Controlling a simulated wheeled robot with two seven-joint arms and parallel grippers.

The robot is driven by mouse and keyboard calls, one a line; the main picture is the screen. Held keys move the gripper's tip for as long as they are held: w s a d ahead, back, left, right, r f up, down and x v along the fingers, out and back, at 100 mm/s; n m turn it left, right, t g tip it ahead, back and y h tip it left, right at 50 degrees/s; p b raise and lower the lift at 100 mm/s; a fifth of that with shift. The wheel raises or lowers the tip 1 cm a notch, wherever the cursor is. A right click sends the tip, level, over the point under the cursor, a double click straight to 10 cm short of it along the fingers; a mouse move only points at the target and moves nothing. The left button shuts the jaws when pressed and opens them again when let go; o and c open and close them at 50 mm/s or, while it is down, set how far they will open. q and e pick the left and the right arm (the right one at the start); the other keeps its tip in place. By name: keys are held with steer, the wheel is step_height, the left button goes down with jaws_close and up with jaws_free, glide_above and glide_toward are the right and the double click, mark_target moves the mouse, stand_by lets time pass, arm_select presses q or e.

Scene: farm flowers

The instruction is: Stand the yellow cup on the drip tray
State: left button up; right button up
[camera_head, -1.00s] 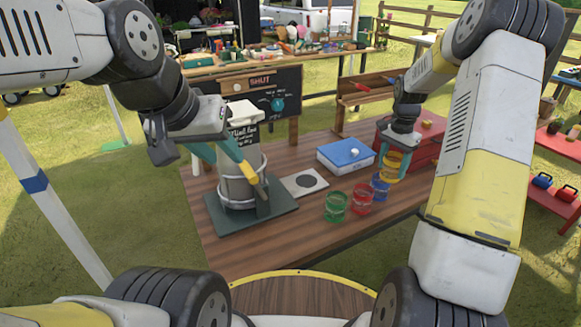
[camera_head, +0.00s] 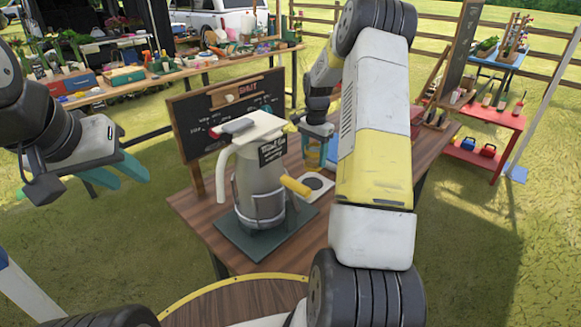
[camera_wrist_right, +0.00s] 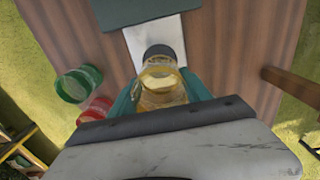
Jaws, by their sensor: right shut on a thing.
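The yellow cup (camera_wrist_right: 160,88) is between the teal fingers of my right gripper (camera_wrist_right: 163,95), which is shut on it. In the head view the right gripper (camera_head: 318,150) holds it beside the dispenser, partly hidden by my arm. The drip tray (camera_head: 318,182) is a pale plate with a dark round patch, next to the dispenser's green base. In the right wrist view the cup overlaps the patch of the drip tray (camera_wrist_right: 163,28); I cannot tell whether it touches. My left gripper (camera_head: 125,172) is open and empty, left of the table.
A tall grey dispenser (camera_head: 258,182) with a yellow handle stands on a dark green base (camera_head: 265,240). A green cup (camera_wrist_right: 78,86) and a red cup (camera_wrist_right: 94,110) stand left in the wrist view. A chalkboard (camera_head: 200,140) stands behind the dispenser.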

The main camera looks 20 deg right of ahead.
steer(key=shift+f, duration=3.6)
steer(key=shift+f, duration=0.15)
steer(key=o, duration=1.4)
steer(key=shift+c, duration=0.2)
step_height(320, 180, up, 12)
steer(key=shift+r, duration=0.15)
